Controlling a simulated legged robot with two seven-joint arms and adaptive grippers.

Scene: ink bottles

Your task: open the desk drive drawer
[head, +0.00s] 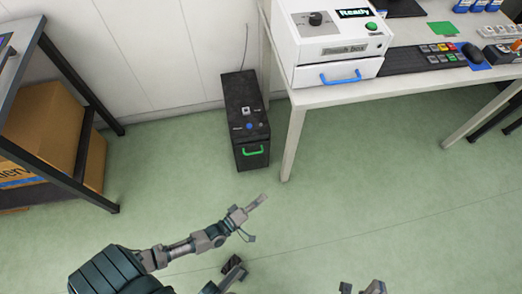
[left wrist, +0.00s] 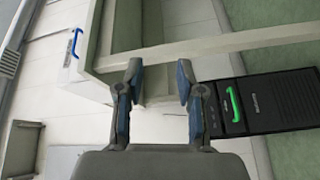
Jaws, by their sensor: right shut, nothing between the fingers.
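A black tower-shaped drive unit (head: 243,105) stands on the floor against the desk leg. Its front has a green handle (head: 253,151), and the drawer front looks closed. In the left wrist view the black unit (left wrist: 275,103) lies sideways at the right, with its green handle (left wrist: 232,104) beside the right fingertip in the picture. My left gripper (head: 258,202) is in front of the unit, apart from the handle in the head view. Its fingers (left wrist: 160,75) are spread with nothing between them. My right gripper (head: 372,287) shows only partly at the bottom edge, shut and empty.
The desk (head: 420,92) stands at the right, bearing a white box (head: 330,45) with a blue handle (head: 340,77). A dark-framed rack (head: 80,95) with a cardboard box (head: 45,125) stands at the left. The green floor before the unit is clear.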

